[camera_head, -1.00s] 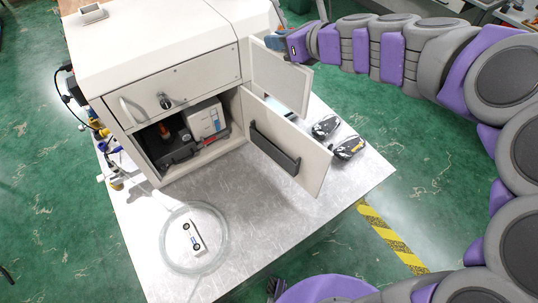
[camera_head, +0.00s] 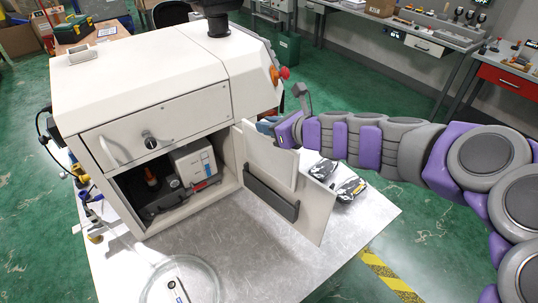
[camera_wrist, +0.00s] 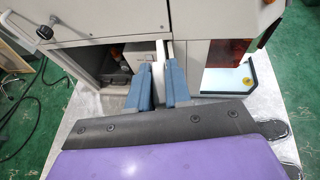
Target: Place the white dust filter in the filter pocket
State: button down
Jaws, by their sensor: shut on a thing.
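The white dust filter (camera_head: 268,155) is a flat white panel in the head view. It stands upright against the inner face of the open cabinet door (camera_head: 316,212). Its lower edge is at the dark filter pocket (camera_head: 271,192) on that door; I cannot tell how deep it sits inside. In the wrist view the blue fingers of my gripper (camera_wrist: 162,82) are closed on a thin pale edge, seen end-on, which fits the filter.
The white machine (camera_head: 150,95) stands on a metal table (camera_head: 235,262). Its open compartment holds a white box (camera_head: 195,160). Two black-and-white items (camera_head: 350,189) lie right of the door. A round clear dish (camera_head: 205,275) is at the front.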

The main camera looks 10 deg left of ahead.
aim_at(270, 149)
jog(key=f, duration=0.3)
jog(key=shift+d+f+b, duration=0.1)
jog(key=shift+d+b, duration=0.1)
jog(key=shift+b, duration=0.2)
jog(key=shift+f+b, duration=0.8)
jog(key=shift+f, duration=1.15)
jog(key=shift+f, duration=0.6)
jog(key=c, duration=1.1)
grip_release()
jog(key=shift+o, duration=0.2)
